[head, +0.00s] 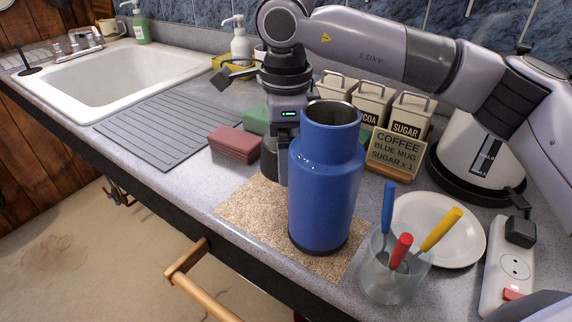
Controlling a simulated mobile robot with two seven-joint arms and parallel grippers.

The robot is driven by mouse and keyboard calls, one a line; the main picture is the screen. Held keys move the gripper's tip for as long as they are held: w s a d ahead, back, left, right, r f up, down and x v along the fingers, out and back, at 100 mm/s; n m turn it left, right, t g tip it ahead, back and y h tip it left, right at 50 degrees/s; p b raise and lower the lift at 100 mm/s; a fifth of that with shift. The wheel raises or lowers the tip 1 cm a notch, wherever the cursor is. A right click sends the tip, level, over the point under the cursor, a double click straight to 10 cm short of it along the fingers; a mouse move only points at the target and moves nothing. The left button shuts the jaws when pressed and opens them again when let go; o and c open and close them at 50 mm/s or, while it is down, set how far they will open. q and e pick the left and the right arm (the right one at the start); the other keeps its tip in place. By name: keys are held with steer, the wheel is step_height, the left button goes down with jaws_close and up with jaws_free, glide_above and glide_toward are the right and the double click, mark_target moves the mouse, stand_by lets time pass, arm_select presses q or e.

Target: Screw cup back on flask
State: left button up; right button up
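A blue flask (326,190) stands upright on a speckled cork-like mat (249,208) near the counter's front edge. Its narrower neck is open at the top and shows a silvery inside. No separate cup can be made out in the head view. My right arm reaches in from the right, and my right gripper (279,165) points down just behind and left of the flask. The flask hides much of that gripper, so I cannot see its finger gap or anything in it. My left gripper is not in view.
A glass (392,277) with blue, red and yellow-handled utensils stands right of the flask, before a white plate (466,236). The grey drainer (165,130) is bare.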

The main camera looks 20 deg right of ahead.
step_height(320, 180, up, 16)
steer(key=p, duration=0.1)
steer(key=shift+f, duration=0.2)
stand_by(0.4)
